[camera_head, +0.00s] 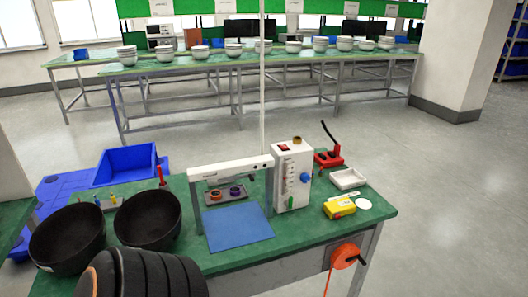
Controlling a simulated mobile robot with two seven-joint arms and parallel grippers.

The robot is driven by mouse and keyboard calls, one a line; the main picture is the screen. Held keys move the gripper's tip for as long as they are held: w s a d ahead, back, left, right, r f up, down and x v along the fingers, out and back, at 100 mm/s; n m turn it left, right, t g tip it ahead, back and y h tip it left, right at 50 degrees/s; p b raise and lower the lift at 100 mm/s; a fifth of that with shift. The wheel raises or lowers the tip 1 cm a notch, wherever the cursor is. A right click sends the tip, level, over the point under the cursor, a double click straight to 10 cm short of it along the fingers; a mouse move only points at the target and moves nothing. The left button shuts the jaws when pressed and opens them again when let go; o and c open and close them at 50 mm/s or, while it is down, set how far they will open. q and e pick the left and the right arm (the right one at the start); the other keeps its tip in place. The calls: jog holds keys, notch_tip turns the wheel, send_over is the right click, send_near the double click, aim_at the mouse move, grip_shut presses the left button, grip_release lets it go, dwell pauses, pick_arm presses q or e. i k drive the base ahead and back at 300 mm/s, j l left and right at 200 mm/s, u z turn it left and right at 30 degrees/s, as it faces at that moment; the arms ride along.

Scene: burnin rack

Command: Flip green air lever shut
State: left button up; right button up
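A white upright control box (292,175) stands on the green bench, right of the middle.
A white frame (230,168) over a blue mat (237,222) stands left of the box. A yellow device (339,209), white tray (348,179) and red tool (328,158) lie right. An orange reel (345,256) hangs at the front edge.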

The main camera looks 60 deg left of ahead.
aim_at(289, 204)
jog(key=j+u, duration=0.1)
jog(key=u, duration=1.35)
jog(key=i+u, duration=0.15)
jog(key=k, duration=0.05)
